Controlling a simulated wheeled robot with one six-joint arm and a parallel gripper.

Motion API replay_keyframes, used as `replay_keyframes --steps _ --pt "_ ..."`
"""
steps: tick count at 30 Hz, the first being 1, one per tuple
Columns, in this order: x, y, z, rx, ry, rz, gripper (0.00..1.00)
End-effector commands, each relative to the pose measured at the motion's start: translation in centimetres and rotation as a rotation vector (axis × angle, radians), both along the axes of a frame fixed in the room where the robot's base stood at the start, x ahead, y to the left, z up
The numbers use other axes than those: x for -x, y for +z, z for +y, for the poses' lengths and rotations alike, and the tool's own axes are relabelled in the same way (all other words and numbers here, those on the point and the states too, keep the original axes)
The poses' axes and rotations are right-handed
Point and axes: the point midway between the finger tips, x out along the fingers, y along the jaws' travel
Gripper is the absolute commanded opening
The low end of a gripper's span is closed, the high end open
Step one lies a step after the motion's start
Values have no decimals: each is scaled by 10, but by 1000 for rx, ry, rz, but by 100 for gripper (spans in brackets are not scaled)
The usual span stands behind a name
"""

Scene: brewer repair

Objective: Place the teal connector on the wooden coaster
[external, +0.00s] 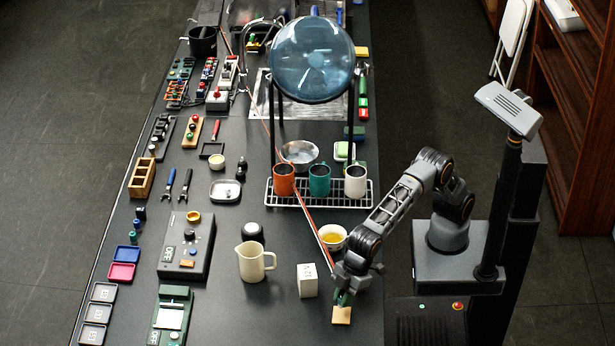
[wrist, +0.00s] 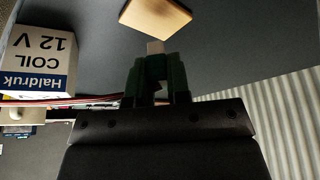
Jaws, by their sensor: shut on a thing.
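The wooden coaster (external: 341,315) lies flat near the front right edge of the bench. It also shows at the top of the wrist view (wrist: 155,16). My gripper (external: 345,293) is low beside the coaster, just behind it in the external view. In the wrist view my gripper (wrist: 156,82) is shut on the teal connector (wrist: 156,66), which looks dark green with a pale tip pointing toward the coaster. The connector appears short of the coaster there; its height above the bench is hard to tell. My fingers hide part of it.
The white coil box (external: 307,280) stands left of my gripper and shows close by in the wrist view (wrist: 40,55). A yellow-filled cup (external: 332,238) and a cream pitcher (external: 254,262) stand farther back. Red wires (external: 313,222) run toward my gripper.

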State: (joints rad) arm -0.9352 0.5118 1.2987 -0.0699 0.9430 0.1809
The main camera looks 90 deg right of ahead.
Motion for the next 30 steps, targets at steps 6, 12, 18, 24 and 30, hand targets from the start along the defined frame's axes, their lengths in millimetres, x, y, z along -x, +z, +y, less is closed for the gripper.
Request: replay_keyframes --steps 6,12,18,24,30 --pt "-3 -20 3 3 0 2 0" --pt "-3 -37 3 0 -1 1 0" --pt "-3 -36 3 1 0 1 0" --pt "-3 -40 3 1 0 1 21" --pt "-3 -39 3 1 0 1 40"
